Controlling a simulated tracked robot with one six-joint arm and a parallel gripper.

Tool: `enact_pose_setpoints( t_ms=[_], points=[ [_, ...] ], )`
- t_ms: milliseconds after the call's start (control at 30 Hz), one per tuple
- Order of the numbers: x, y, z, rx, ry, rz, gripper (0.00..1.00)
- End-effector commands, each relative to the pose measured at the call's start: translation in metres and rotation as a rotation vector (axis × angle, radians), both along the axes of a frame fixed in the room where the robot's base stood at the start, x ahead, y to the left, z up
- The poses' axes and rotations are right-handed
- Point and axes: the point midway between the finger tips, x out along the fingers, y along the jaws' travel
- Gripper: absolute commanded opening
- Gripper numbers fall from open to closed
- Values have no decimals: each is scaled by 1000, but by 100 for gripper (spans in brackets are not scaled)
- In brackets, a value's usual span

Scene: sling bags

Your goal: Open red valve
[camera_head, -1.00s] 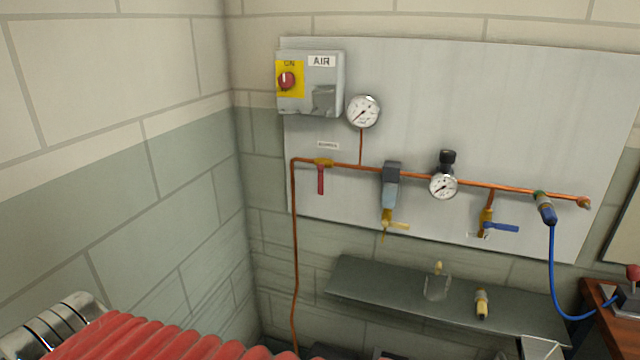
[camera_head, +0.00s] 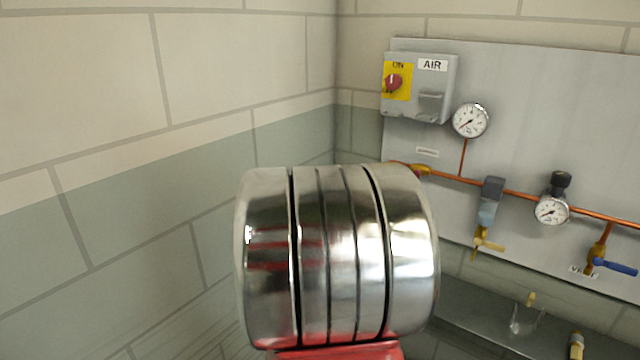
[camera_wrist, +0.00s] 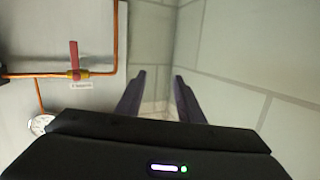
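The red valve has a brass body (camera_head: 422,170) on the copper pipe in the head view; its red handle is hidden there behind my arm. In the wrist view, which looks upside down, the red handle (camera_wrist: 74,55) stands at right angles to the pipe. My gripper (camera_wrist: 160,75) is open, with its two dark fingers apart and nothing between them. The fingers are to the right of the valve in that view, over the bare wall near the corner, and do not touch the handle.
A grey AIR switch box (camera_head: 419,87) and a pressure gauge (camera_head: 470,120) are above the pipe. A filter (camera_head: 488,205), a regulator with gauge (camera_head: 551,210) and a blue-handled valve (camera_head: 612,266) are farther right. A dark shelf (camera_head: 478,318) is below. The wall corner is close at left.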

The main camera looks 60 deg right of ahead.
Motion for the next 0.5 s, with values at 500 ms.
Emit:
enact_pose_setpoints(
  t_ms=[500],
  points=[
    [-153,-88,-15,-174,45,-413,34]
  ],
)
